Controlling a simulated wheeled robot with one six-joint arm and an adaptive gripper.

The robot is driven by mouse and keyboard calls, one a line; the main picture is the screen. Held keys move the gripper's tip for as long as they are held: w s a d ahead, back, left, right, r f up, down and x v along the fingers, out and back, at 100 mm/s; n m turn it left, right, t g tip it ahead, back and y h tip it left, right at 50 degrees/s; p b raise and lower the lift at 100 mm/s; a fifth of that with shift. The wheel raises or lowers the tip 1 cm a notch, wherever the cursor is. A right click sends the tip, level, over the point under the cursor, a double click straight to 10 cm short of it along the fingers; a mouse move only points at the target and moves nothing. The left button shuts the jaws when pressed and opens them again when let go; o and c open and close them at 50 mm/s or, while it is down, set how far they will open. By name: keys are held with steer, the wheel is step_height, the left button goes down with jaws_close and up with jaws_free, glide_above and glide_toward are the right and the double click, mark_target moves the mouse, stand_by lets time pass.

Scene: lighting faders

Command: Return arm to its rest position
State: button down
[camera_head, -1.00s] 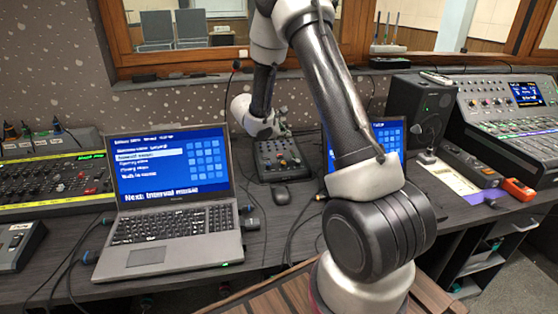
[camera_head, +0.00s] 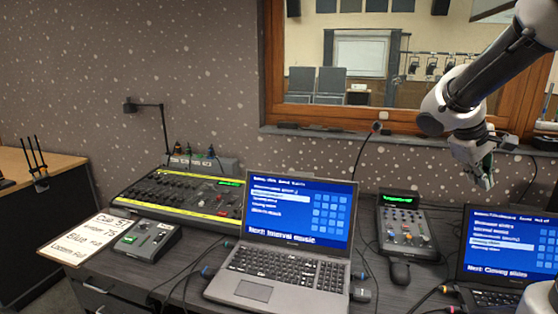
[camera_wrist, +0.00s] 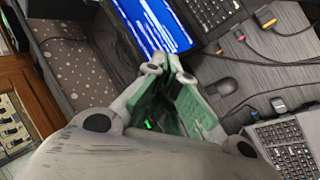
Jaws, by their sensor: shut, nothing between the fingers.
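My arm reaches in from the upper right corner. In the wrist view, the fingers (camera_wrist: 170,70) are close together with nothing held. A small fader console (camera_head: 405,232) with a green display stands on the desk, below and left of my gripper and apart from it. In the wrist view, my gripper hides much of the desk below.
A laptop (camera_head: 298,215) stands left of the console and a second laptop (camera_head: 505,245) right of it. A black mouse (camera_head: 399,273) lies in front of the console. A larger lighting desk (camera_head: 180,197), a small box (camera_head: 147,238) and a cue sheet (camera_head: 100,238) are further left. Cables cross the desk.

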steer(key=s+a+m+t+y, duration=0.1)
steer(key=s+a+y, duration=0.2)
steer(key=s+a, duration=0.2)
steer(key=s+a+m+t+y, duration=0.1)
steer(key=s+a+m+y, duration=0.1)
steer(key=s+a, duration=0.4)
steer(key=s+y, duration=0.1)
steer(key=s, duration=0.4)
steer(key=shift+s+r+t, duration=0.3)
stand_by(0.3)
